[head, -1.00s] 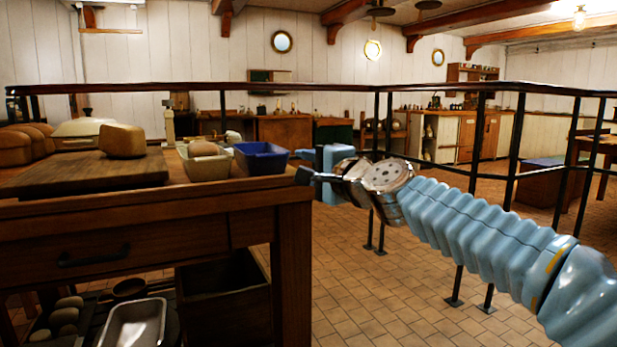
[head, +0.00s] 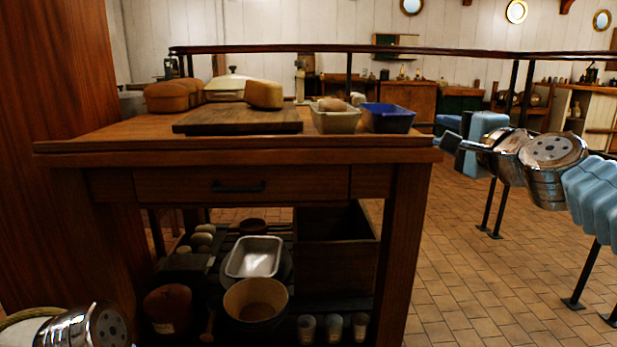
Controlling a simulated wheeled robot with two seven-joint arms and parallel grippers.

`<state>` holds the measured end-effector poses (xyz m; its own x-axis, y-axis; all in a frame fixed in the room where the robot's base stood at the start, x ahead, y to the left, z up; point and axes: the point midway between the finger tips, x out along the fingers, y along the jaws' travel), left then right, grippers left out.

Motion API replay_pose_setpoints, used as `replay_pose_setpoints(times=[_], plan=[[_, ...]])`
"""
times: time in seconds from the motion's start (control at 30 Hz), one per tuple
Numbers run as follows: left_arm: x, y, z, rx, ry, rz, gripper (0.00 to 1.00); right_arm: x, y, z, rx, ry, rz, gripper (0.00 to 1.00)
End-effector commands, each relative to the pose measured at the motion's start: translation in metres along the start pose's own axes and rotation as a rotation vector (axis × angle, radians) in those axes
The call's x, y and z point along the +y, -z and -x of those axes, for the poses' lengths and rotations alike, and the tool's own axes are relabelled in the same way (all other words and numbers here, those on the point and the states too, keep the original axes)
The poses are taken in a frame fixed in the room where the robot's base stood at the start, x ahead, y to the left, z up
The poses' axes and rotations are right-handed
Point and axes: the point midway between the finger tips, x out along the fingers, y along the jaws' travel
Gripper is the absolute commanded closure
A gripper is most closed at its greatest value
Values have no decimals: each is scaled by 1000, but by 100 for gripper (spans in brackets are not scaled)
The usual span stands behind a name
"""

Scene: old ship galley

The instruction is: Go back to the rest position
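My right gripper (head: 450,142) is in the head view, right of the wooden work table (head: 300,155) and near its right end. Its dark fingers point left, toward the table edge. I see nothing held in it, but I cannot tell from this angle whether the fingers are apart. A metal wrist part of my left arm shows at the bottom left corner, low in front of the table. The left gripper's fingers are outside the picture.
On the table are a cutting board (head: 238,121), a bread loaf (head: 263,94), a pale bin (head: 335,120) and a blue bin (head: 388,118). The lower shelf holds a metal pan (head: 254,257) and a bowl (head: 256,300). Open tiled floor (head: 455,270) lies right, before a railing (head: 515,90).

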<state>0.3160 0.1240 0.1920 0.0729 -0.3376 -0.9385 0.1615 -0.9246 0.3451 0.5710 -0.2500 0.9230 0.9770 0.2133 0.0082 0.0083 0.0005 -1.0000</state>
Motion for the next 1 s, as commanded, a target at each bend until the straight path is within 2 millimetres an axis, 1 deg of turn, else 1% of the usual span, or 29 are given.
replay_pose_setpoints(times=[0.07,0.1,0.27,0.47,0.57,0.67,0.7,0.77,0.8,0.87,0.9,0.97,1.0], plan=[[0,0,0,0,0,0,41,1,0,-1,0,-3,0,68],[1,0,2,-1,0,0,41,8,1,-5,0,-17,4,68],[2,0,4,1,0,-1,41,30,5,-16,3,-58,21,68],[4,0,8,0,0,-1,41,71,8,-33,1,-131,52,68],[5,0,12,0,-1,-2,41,100,9,-43,-4,-184,74,68],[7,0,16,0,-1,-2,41,138,8,-53,-14,-250,107,68],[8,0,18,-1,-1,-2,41,157,7,-58,-22,-283,123,68],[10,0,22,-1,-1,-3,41,188,5,-63,-35,-336,150,68],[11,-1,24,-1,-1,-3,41,212,2,-66,-49,-377,171,68],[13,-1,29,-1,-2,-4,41,253,-3,-67,-75,-447,210,68],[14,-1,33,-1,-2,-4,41,285,-9,-66,-101,-501,241,68],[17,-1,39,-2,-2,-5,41,336,-21,-60,-152,-586,293,68],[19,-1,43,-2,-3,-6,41,370,-31,-52,-192,-640,331,68]])
